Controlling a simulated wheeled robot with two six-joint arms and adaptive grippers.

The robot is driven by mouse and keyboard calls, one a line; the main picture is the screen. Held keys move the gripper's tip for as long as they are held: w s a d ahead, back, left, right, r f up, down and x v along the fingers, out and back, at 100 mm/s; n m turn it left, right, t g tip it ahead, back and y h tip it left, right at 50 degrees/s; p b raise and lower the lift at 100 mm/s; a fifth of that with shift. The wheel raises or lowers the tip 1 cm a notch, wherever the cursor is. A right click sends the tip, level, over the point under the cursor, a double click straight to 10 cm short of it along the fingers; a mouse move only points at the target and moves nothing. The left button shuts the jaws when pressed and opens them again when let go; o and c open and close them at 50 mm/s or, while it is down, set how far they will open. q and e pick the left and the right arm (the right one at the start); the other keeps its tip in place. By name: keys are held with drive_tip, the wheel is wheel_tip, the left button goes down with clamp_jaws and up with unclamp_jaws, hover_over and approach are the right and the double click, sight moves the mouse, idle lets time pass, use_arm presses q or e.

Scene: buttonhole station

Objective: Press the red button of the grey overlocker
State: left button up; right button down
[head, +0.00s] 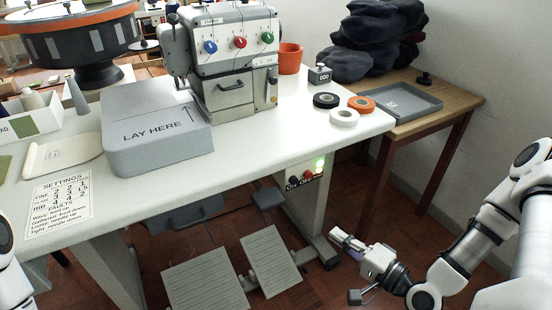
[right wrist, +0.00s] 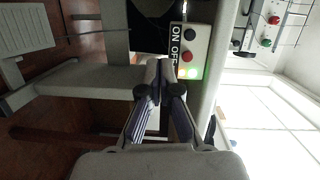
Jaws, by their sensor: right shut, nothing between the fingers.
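The grey overlocker (head: 232,62) stands on the white table, with blue, red and green dials on its front. A switch box (head: 304,174) under the table's right front edge has a red button (head: 308,175), a dark button (head: 292,181) and a lit green lamp (head: 320,164). In the right wrist view the red button (right wrist: 187,57) shows beside the ON/OFF lettering. My right gripper (head: 338,236) is shut and empty, below and to the right of the box in the head view. Its fingertips (right wrist: 161,68) appear close to the red button in the wrist view; the remaining gap is unclear.
The white table (head: 240,150) overhangs the box, and a table leg (head: 305,215) stands below it. Pedals (head: 270,262) are on the floor. A wooden side table (head: 455,98) with a grey tray (head: 398,103) stands at right. Open floor lies around my right gripper.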

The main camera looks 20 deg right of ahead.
drive_tip(key=d+r+m+t+h+p, duration=0.1)
drive_tip(key=d+r+m+h+p, duration=0.1)
drive_tip(key=d+r, duration=0.25)
drive_tip(key=b, duration=0.6)
approach(310, 176)
drive_tip(key=shift+h, duration=0.3)
drive_tip(key=w, duration=0.2)
drive_tip(key=w+a, duration=0.1)
drive_tip(key=w, duration=0.3)
drive_tip(key=shift+w+a+f, duration=0.1)
drive_tip(key=shift+a+f, duration=0.1)
drive_tip(key=shift+a, duration=0.05)
use_arm(q)
drive_tip(key=shift+a+f, duration=0.1)
drive_tip(key=shift+f, duration=1.15)
use_arm(e)
drive_tip(key=shift+w+r, duration=0.1)
drive_tip(key=shift+w, duration=0.3)
